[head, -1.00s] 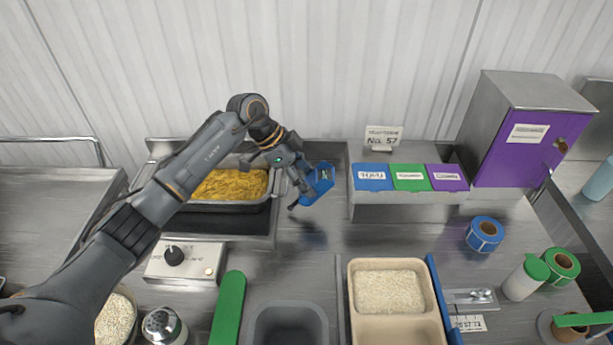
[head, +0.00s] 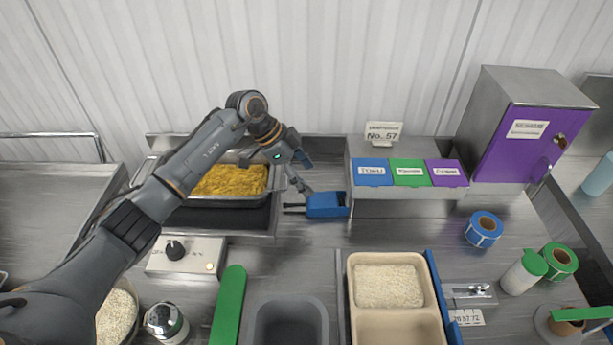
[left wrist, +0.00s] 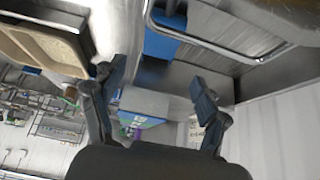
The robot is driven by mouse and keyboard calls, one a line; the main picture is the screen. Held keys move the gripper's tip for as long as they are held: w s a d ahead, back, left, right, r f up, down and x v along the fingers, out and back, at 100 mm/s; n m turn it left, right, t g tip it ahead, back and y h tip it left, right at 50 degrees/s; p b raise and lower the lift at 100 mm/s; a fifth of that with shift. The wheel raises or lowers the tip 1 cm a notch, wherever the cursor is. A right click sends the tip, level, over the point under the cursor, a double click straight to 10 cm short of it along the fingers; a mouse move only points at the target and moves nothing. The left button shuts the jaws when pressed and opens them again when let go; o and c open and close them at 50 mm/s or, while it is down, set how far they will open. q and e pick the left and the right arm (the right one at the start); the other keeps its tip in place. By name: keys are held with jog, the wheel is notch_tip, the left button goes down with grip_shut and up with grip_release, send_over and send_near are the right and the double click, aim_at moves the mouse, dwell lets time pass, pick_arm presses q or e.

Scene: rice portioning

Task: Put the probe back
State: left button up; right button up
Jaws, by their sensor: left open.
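The probe (head: 327,206), a blue body with a thin dark rod pointing left, is low at the steel counter, right of the yellow food pan. I cannot tell whether a holder is under it. My left gripper (head: 303,186) is above and just left of the blue body, its fingers partly hidden by the wrist. In the left wrist view the two fingers (left wrist: 157,86) are spread with nothing between them. A blue piece (left wrist: 161,42) shows beyond them there. My right gripper is in neither view.
The food pan (head: 194,201) is under my left arm. A steel box with blue, green and purple labels (head: 409,173) stands right of the probe. A beige tray (head: 352,310) with rice is in front. Bare counter lies between the probe and the tray.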

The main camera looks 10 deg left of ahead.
pick_arm(q)
jog(key=b+v, duration=0.2)
jog(key=v, duration=0.9)
jog(key=shift+a+r, duration=0.15)
jog(key=shift+r, duration=0.05)
jog(key=shift+s+f, duration=0.1)
